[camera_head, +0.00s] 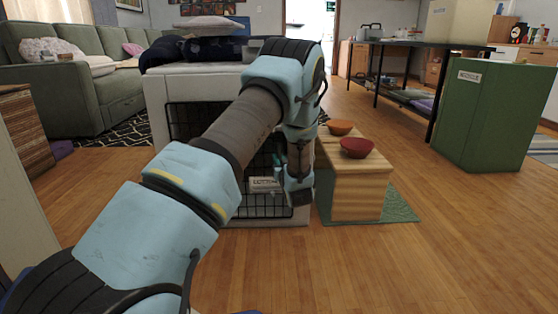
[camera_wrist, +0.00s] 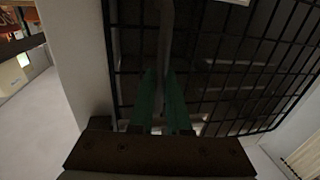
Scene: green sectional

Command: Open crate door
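The crate (camera_head: 157,110) is a pale box with a black wire-grid door (camera_head: 184,122) on its front. My arm covers the middle of the door in the head view. A white label (camera_head: 265,184) shows on the lower part of the door. In the wrist view the wire door (camera_wrist: 240,75) fills most of the picture. My gripper's two green fingers (camera_wrist: 161,75) point at the door, with a narrow gap and a grey upright bar between them. I cannot tell whether they grip the bar.
A wooden bench (camera_head: 357,195) with an orange bowl (camera_head: 340,127) and a red bowl (camera_head: 357,148) stands right of the crate on a green mat (camera_head: 402,208). A green box (camera_head: 492,120) stands farther right. The wood floor (camera_head: 420,265) in front is clear.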

